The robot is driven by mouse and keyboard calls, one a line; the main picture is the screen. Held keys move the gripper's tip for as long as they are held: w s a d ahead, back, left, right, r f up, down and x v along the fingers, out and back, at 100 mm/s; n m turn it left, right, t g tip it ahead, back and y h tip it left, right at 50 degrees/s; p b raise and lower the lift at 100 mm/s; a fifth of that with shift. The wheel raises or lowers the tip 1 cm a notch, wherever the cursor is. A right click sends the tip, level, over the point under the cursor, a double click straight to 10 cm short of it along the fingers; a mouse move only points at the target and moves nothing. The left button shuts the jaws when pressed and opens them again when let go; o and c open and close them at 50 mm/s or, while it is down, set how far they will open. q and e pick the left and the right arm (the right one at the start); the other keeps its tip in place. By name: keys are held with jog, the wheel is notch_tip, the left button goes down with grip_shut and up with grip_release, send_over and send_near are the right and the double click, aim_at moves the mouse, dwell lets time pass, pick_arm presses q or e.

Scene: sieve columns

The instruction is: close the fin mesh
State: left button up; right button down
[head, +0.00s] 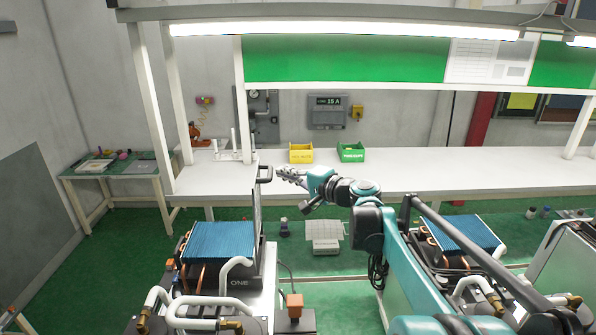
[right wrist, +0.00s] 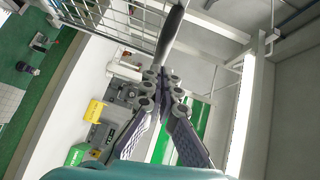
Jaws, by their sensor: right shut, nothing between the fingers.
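The fin mesh (right wrist: 110,16) shows in the right wrist view as a pale wire grid. In the head view the mesh panel (head: 257,210) stands upright, almost edge-on, at the right side of the blue fin block (head: 218,243) of the unit marked ONE, leaving the fins uncovered. Its dark handle (head: 264,173) is at the top; the handle bar (right wrist: 170,38) also shows in the wrist view. My right gripper (head: 280,172) is shut and empty just right of the handle. Its fingertips (right wrist: 160,74) overlap the bar's lower end; I cannot tell whether they touch. My left gripper is out of view.
Pipes (head: 200,310) and an orange-capped post (head: 294,302) stand at the unit's front. A second blue-finned unit (head: 465,234) is right of my arm. A white bench (head: 420,178) behind carries a yellow bin (head: 301,153) and a green bin (head: 351,153). Green floor lies between.

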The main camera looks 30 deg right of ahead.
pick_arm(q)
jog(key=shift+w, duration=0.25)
pick_arm(e)
jog(key=shift+w+a+f, duration=0.15)
jog(key=shift+w, duration=0.25)
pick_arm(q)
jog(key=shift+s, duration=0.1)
pick_arm(e)
jog(key=shift+s, duration=0.1)
jog(key=shift+a, duration=0.1)
